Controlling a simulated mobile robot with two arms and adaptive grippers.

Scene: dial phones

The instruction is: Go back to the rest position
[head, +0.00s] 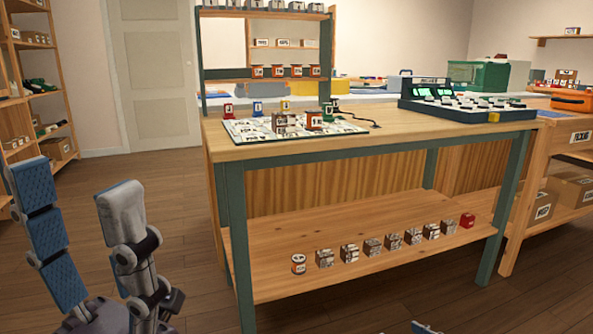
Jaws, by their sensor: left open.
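My left gripper (78,215) is at the lower left of the head view. Its two fingers, with blue and grey pads, point up and stand wide apart with nothing between them. It is over the floor, left of the workbench (390,149) and clear of it. A small blue and grey tip (424,328) at the bottom edge appears to be part of my right gripper. The rest of it is out of frame, so its opening cannot be told.
The workbench carries a white board (240,130) with small blocks and a dark green device (465,108). Its lower shelf (360,215) holds a row of several small blocks. A wooden rack (45,100) stands at left, a packing table (562,140) at right. The floor (170,200) left of the bench is free.

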